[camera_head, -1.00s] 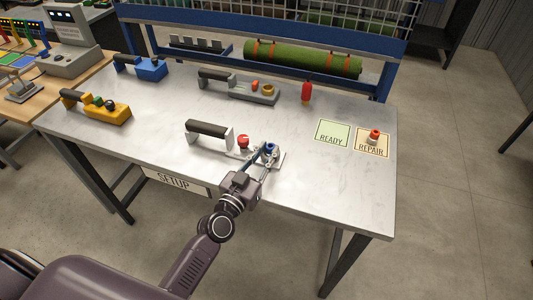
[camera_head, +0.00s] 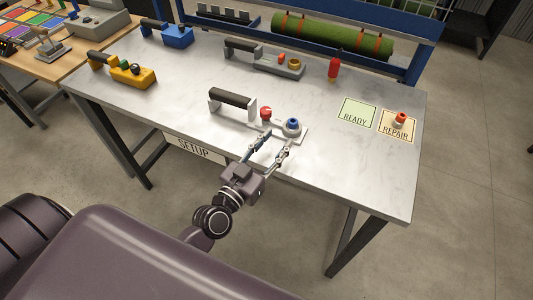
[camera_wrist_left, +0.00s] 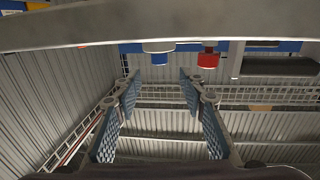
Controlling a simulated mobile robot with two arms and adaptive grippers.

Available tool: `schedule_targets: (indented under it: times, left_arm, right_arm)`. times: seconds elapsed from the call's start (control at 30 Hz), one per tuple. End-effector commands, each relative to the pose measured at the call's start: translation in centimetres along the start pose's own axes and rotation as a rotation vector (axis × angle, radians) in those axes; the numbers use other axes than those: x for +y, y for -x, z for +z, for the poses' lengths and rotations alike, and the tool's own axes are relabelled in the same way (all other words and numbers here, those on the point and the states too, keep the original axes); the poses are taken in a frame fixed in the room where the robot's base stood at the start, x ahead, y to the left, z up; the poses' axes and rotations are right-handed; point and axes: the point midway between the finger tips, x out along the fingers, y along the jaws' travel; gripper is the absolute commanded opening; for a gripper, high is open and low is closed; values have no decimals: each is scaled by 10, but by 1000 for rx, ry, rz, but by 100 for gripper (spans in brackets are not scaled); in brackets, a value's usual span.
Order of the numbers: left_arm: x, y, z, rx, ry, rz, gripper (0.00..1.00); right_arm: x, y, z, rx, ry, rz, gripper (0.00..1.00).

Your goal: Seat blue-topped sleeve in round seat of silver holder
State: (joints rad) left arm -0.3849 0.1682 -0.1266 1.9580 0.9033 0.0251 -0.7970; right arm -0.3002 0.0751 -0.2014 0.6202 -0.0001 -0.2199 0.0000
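The silver holder (camera_head: 248,116) with its black handle lies near the front edge of the workbench. A red knob (camera_head: 266,113) is on it. The blue-topped sleeve (camera_head: 292,124) stands upright at its right end, where the round seat is hidden under it. How deep it sits cannot be told. My left gripper (camera_head: 273,146) is open and empty, just in front of the sleeve and apart from it. In the left wrist view, which is upside down, the blue top (camera_wrist_left: 159,58) and red knob (camera_wrist_left: 208,58) are beyond the open fingers (camera_wrist_left: 160,85). My right gripper is not in view.
A red-topped piece (camera_head: 400,120) stands on the REPAIR card, and the READY card (camera_head: 357,112) is empty. A grey holder (camera_head: 268,61), a red bottle-like item (camera_head: 334,67), and yellow (camera_head: 133,74) and blue (camera_head: 178,36) holders stand farther off. The bench's right front is clear.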

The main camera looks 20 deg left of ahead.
Motion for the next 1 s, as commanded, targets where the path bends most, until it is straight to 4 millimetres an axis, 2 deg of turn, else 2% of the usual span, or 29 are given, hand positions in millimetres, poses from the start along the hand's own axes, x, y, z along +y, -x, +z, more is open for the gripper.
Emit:
schedule_targets:
  times: [0.1, 0.3, 1.0]
  left_arm:
    - [0, 23, 2, -2, -1, 2, 38]
    - [0, 44, 1, -1, 0, 0, 38]
    - [0, 48, 0, 0, 0, 0, 38]
  right_arm:
    - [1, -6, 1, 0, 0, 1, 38]
    - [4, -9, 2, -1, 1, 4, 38]
    - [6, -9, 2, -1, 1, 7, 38]
